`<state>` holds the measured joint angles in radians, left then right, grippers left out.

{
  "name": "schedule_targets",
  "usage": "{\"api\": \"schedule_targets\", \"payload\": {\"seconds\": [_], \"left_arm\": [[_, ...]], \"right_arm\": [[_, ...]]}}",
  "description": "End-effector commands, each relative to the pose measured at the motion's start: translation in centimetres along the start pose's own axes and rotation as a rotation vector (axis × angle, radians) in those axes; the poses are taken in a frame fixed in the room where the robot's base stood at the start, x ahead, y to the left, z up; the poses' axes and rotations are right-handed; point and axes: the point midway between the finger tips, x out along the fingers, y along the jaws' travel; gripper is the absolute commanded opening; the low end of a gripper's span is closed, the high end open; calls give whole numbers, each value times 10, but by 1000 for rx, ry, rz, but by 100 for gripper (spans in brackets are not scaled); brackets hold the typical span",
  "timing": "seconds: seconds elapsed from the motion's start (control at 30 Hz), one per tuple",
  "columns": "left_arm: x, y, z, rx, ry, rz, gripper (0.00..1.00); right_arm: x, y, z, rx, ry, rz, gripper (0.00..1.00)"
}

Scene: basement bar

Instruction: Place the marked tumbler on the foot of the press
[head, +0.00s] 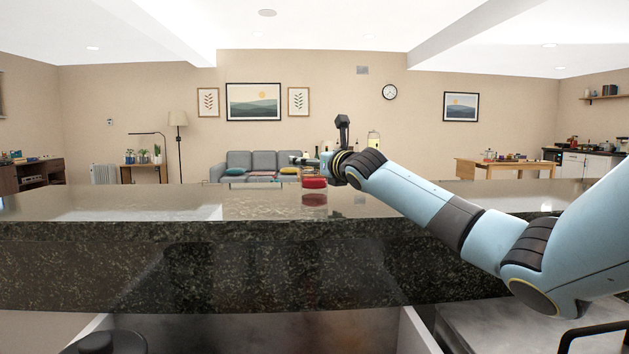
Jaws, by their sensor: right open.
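My right arm reaches in from the right over the dark stone counter (130,207). My right gripper (342,124) is at its end, above the counter's far part, with a dark finger pointing up. It is open, and I see nothing held in it. A small red object (314,183) stands on the counter just below and left of the wrist. I cannot tell what it is. I cannot make out the marked tumbler or the press; the arm may hide them. My left gripper is not in view.
The counter's polished top is clear on the left. A small yellowish object (374,138) shows behind the arm; I cannot identify it. Beyond are a grey sofa (265,162), a floor lamp (178,118) and a wooden table (510,165).

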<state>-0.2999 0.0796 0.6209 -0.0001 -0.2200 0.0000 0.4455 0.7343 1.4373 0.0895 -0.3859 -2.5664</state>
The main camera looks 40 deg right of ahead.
Motion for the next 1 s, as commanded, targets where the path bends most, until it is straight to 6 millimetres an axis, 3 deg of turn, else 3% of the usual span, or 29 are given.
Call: {"api": "schedule_targets", "payload": {"seconds": [0.07,0.7,1.0], "left_arm": [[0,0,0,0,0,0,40],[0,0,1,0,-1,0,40],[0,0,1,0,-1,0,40]], "right_arm": [[0,0,0,0,0,0,95],[0,0,0,0,1,-1,12],[0,0,1,-1,-1,0,11]]}}
